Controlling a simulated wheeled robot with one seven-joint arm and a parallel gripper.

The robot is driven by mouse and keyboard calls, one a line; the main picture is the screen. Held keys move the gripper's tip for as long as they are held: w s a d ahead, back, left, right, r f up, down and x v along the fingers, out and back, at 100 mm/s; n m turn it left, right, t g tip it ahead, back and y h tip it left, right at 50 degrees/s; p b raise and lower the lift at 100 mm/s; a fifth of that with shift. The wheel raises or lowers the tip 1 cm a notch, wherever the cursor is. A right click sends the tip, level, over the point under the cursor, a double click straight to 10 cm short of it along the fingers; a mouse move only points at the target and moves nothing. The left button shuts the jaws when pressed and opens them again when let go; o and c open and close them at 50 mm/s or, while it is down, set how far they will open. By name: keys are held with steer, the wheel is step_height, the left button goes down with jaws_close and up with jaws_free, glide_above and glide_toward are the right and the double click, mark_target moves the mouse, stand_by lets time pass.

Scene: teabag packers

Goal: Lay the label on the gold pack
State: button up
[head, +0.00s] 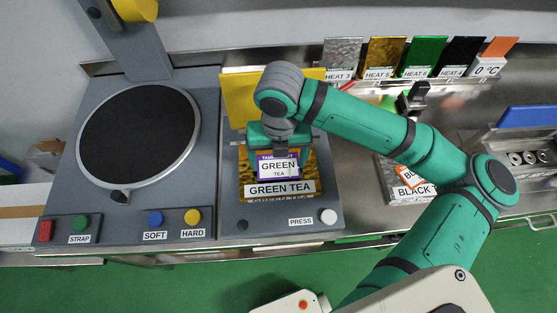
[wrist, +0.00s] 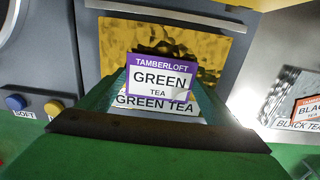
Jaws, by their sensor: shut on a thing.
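The label (head: 279,168) is a small purple-bordered white card reading "TAMBERLOFT GREEN TEA"; it also shows in the wrist view (wrist: 160,78). My gripper (head: 279,155) is shut on it, with a green finger at each side in the wrist view. The gold pack (head: 308,175) lies flat on the grey press station below, with a white "GREEN TEA" strip along its near edge. In the wrist view the gold pack (wrist: 115,45) shows behind the label. The label is over the pack's middle, just above the strip. I cannot tell whether they touch.
A yellow plate (head: 238,95) stands behind the pack. A round black turntable (head: 138,136) is at left. A silver pack with a "BLACK TEA" label (head: 390,180) lies at right, partly behind my arm. Buttons line the front, including white PRESS (head: 328,216). Coloured sample packs (head: 384,58) stand at the back.

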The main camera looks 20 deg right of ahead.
mark_target(279, 165)
steer(key=shift+f, duration=0.55)
steer(key=shift+a+f, duration=0.1)
steer(key=shift+f, duration=0.3)
steer(key=shift+s+a+f, duration=0.1)
steer(key=shift+f, duration=0.15)
steer(key=o, duration=0.9)
steer(key=shift+r, duration=0.45)
steer(key=r, duration=1.2)
steer(key=shift+d+r, duration=0.25)
